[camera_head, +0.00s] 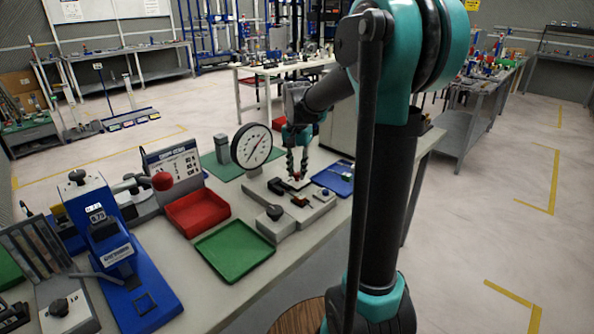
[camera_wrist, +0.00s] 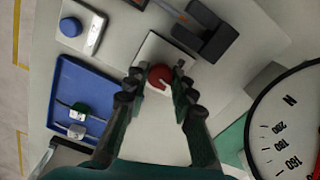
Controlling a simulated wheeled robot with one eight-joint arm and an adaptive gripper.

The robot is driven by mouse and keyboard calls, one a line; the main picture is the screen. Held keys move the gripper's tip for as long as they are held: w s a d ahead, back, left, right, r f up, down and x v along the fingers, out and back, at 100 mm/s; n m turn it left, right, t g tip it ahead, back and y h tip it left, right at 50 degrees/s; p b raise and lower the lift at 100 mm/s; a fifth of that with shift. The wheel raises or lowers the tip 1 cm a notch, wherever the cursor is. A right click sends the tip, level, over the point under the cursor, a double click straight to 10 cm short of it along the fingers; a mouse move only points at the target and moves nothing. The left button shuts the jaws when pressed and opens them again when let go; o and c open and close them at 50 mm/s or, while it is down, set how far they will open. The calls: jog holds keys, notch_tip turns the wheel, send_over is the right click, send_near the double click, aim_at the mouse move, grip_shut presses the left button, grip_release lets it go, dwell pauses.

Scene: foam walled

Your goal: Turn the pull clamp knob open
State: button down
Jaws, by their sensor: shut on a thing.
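The red round knob (camera_wrist: 160,77) with a white mark sits on a pale plate, seen from above in the wrist view. My gripper (camera_wrist: 158,85) is shut on it, with one dark finger on each side. The plate belongs to a grey fixture (camera_head: 318,212) on the bench in the head view. There my gripper (camera_head: 297,174) points down at the fixture, and the knob is small and partly hidden between the fingers. The knob's open or closed position cannot be told.
A large dial gauge (camera_head: 251,146) stands close to my gripper. Black clamp parts (camera_wrist: 207,32) lie beyond the knob. A blue tray (camera_wrist: 62,84) with small parts is beside it. A red tray (camera_head: 197,213), a green tray (camera_head: 236,251) and a blue press (camera_head: 115,250) stand left.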

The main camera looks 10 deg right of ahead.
aim_at(297, 173)
jog(key=n, duration=0.5)
jog(key=shift+n, duration=0.3)
jog(key=n, duration=0.5)
jog(key=shift+n, duration=0.4)
jog(key=c, duration=1.3)
grip_release()
jog(key=shift+o, duration=0.2)
notch_tip(297, 173, up, 12)
